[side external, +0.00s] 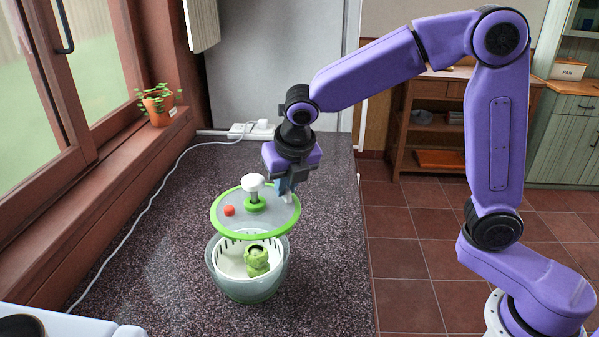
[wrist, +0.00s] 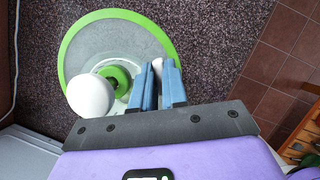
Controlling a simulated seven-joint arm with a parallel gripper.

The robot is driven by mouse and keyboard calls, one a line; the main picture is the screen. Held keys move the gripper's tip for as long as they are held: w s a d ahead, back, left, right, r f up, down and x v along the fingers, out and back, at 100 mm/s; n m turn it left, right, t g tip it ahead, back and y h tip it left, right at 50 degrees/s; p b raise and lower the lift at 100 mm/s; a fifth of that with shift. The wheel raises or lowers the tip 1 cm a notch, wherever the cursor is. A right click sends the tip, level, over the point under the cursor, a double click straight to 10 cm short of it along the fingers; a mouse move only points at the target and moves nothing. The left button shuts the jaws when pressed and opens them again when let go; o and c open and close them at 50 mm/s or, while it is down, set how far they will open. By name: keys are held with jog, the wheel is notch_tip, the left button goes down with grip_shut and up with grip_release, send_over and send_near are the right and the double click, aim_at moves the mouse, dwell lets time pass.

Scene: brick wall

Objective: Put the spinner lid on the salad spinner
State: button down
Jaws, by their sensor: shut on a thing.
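The spinner lid (side external: 228,222) is a round clear disc with a green rim, a green hub, a white knob and a red button. It hangs above the salad spinner (side external: 219,283), roughly level and apart from it. The lid also shows in the wrist view (wrist: 84,47), below my fingers. My gripper (side external: 285,188) is shut on a small white part at the lid's right side; its blue fingers show in the wrist view (wrist: 158,88). The spinner is a clear bowl with a white slotted basket.
The speckled dark counter (side external: 170,250) is clear around the spinner. A white cable (side external: 160,185) runs along its left side from a power strip (side external: 250,129). A potted plant (side external: 158,104) stands on the window sill. A white object (side external: 70,322) is at the front left.

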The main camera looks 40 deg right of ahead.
aim_at(277, 216)
jog(key=s+a, duration=0.2)
jog(key=a, duration=0.1)
jog(key=s+a+r, duration=0.1)
jog(key=shift+a, duration=0.25)
jog(key=shift+f, duration=3.5)
jog(key=c, duration=0.7)
grip_release()
jog(key=shift+r, duration=3.55)
jog(key=shift+d, duration=0.1)
